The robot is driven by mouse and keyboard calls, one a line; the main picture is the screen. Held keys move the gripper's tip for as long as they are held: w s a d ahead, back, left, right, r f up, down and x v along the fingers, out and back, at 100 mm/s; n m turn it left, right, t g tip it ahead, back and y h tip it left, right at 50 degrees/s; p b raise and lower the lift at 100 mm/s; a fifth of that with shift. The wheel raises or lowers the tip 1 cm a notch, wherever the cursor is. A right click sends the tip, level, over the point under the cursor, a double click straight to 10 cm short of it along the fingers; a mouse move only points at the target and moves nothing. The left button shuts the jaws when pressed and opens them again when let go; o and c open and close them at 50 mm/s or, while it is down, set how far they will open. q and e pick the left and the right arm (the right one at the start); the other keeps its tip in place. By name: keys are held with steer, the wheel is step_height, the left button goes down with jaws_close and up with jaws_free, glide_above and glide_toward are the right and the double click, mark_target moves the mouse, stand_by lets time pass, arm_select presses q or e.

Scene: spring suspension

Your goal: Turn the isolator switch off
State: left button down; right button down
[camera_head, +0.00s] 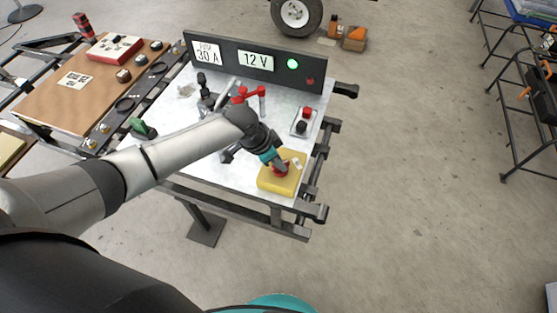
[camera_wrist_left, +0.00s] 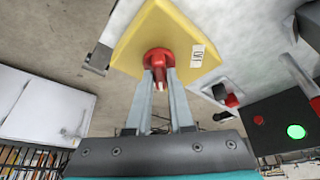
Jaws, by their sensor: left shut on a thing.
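The isolator switch is a yellow box (camera_head: 270,184) with a red knob (camera_head: 280,171) on top, at the front right corner of the metal bench. The yellow box also shows in the left wrist view (camera_wrist_left: 140,38), with a small white label (camera_wrist_left: 197,52) whose text I cannot read surely. My left gripper (camera_head: 279,166) reaches down over the box. In the left wrist view its two fingers (camera_wrist_left: 160,72) are shut on the red knob (camera_wrist_left: 158,57), one on each side. My right gripper is not in view.
A black panel (camera_head: 228,58) at the back of the bench reads 30 A and 12 V; its green lamp (camera_head: 293,64) is lit, its red lamp (camera_head: 310,81) looks dim. Red and black terminals (camera_head: 304,118) stand behind the yellow box. Open floor lies to the right.

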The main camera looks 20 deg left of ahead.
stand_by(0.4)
arm_select(q)
steer(key=shift+s+d+r+n+p, duration=0.1)
steer(key=shift+n+p, duration=0.3)
steer(key=shift+p, duration=0.3)
steer(key=n+y+p, duration=0.1)
steer(key=n+p, duration=0.1)
steer(key=p, duration=0.1)
steer(key=n+t+y+p, duration=0.1)
steer(key=n+p, duration=0.2)
steer(key=p, duration=0.1)
steer(key=shift+s+d, duration=0.1)
steer(key=shift+d, duration=0.1)
steer(key=n+y+p, duration=0.1)
steer(key=n+p, duration=0.1)
steer(key=n, duration=0.1)
steer(key=shift+d+n+y+p, duration=0.15)
steer(key=shift+n+y+p, duration=0.15)
steer(key=shift+n, duration=0.7)
steer(key=shift+n+y, duration=0.4)
steer(key=shift+n, duration=0.5)
steer(key=n, duration=0.2)
steer(key=shift+f+n+y+b, duration=0.2)
steer(key=shift+n+y+b, duration=0.1)
steer(key=shift+y, duration=0.1)
steer(key=shift+n+g+y+b, duration=0.4)
steer(key=shift+n+y+b, duration=0.15)
steer(key=shift+n, duration=0.85)
